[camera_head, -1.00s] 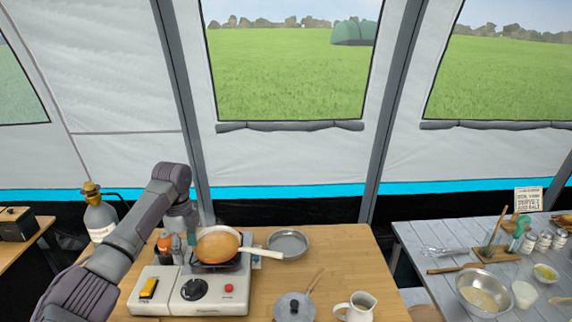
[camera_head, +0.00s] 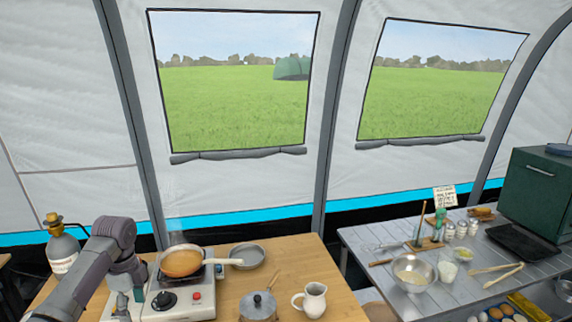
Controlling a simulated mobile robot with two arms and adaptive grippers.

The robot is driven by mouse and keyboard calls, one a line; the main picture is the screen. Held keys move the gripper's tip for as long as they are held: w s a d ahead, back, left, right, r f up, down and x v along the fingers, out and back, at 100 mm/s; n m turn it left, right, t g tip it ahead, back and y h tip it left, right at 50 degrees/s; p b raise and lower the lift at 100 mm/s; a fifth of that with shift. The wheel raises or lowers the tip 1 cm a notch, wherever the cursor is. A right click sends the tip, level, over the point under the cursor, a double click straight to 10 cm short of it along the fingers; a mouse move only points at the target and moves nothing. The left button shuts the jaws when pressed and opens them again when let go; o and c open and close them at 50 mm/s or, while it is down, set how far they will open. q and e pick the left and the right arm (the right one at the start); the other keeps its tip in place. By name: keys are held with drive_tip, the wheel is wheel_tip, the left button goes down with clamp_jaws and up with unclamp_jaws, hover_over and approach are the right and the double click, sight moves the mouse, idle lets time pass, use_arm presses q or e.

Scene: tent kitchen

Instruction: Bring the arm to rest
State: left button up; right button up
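My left arm comes in from the lower left, bends at the elbow and points down. Its gripper (camera_head: 122,300) is at the left edge of the stove, small and partly hidden, so I cannot tell whether its fingers are open. A frying pan (camera_head: 181,262) with orange-brown contents sits on the white camping stove (camera_head: 198,312), its pale handle pointing right. The gripper is to the left of this pan and apart from it. My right gripper is not in view.
On the wooden table (camera_head: 275,268) are a grey pan (camera_head: 248,256), a lidded pot (camera_head: 258,305) and a white jug (camera_head: 312,299). A gas bottle (camera_head: 62,250) stands behind my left arm. A grey table (camera_head: 372,262) at right holds bowls, jars and utensils.

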use_arm(q)
drive_tip(key=s+d+f+n+t, duration=0.2)
drive_tip(key=s+d+f+n, duration=0.3)
drive_tip(key=s+d+f, duration=1.15)
drive_tip(key=s+r+n+t, duration=0.1)
drive_tip(key=s+r+n, duration=0.3)
drive_tip(key=s, duration=0.5)
drive_tip(key=s+r+n+t, duration=0.1)
drive_tip(key=s+n, duration=0.6)
drive_tip(key=s, duration=0.2)
wheel_tip(320, 180, down, 26)
drive_tip(key=s+g, duration=0.1)
drive_tip(key=s+a+f+g, duration=0.1)
drive_tip(key=s+a+f, duration=0.2)
drive_tip(key=s+f, duration=1.3)
drive_tip(key=shift+s+m, duration=0.4)
drive_tip(key=shift+s, duration=0.05)
